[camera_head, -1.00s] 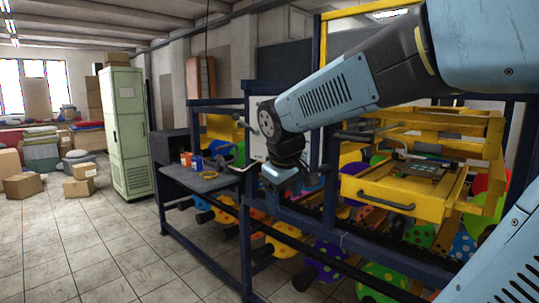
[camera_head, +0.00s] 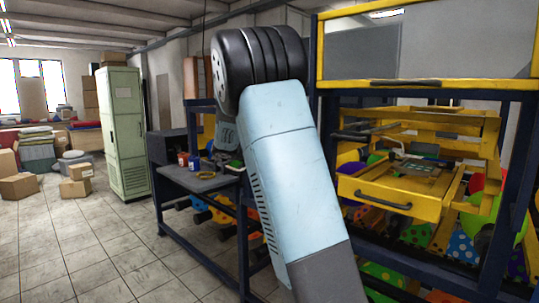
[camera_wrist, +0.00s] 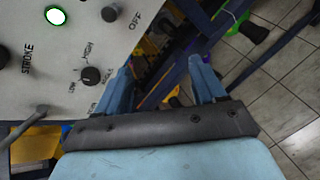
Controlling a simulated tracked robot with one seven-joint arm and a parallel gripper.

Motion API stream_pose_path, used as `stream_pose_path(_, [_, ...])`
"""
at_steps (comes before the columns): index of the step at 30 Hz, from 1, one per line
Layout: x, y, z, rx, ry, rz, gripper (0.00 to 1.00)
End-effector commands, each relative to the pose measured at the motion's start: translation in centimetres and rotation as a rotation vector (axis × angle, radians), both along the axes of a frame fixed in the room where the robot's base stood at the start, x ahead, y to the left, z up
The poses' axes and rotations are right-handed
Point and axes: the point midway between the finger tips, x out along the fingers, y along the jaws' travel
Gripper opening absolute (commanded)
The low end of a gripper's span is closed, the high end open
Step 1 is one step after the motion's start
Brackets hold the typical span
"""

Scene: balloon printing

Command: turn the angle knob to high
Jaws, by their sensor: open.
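The angle knob (camera_wrist: 90,75) is a small black round knob on a pale grey control panel (camera_wrist: 48,65) in the wrist view. The words LOW and HIGH are printed around it. I cannot tell clearly which way its pointer is turned. My gripper (camera_wrist: 162,62) is open and empty, with two blue fingers spread wide. Its left finger is just right of the knob in the picture, and the knob is not between the fingers. In the head view my arm hides the panel, the knob and the gripper.
The panel also has a lit green button (camera_wrist: 55,16), a black knob by the word OFF (camera_wrist: 109,14) and a knob by STROKE (camera_wrist: 3,55). A metal lever (camera_wrist: 25,125) sticks out below. A yellow drawer (camera_head: 390,197) and dark blue frame (camera_head: 510,170) stand at right.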

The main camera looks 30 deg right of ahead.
Motion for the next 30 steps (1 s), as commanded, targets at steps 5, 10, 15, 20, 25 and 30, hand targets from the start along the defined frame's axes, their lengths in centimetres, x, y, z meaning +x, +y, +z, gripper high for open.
stream_pose_path(5, [5.7,0.6,-0.5,-0.222,0.124,0.094,0.69])
stream_pose_path(10, [10.3,1.9,-0.6,-0.418,0.228,0.171,0.69])
stream_pose_path(15, [13.3,3.3,-0.8,-0.549,0.295,0.220,0.69])
stream_pose_path(20, [14.4,3.8,-0.8,-0.600,0.320,0.238,0.69])
stream_pose_path(25, [14.9,2.5,-0.7,-0.605,0.323,0.238,0.69])
stream_pose_path(30, [15.8,-0.2,-0.8,-0.604,0.323,0.236,0.69])
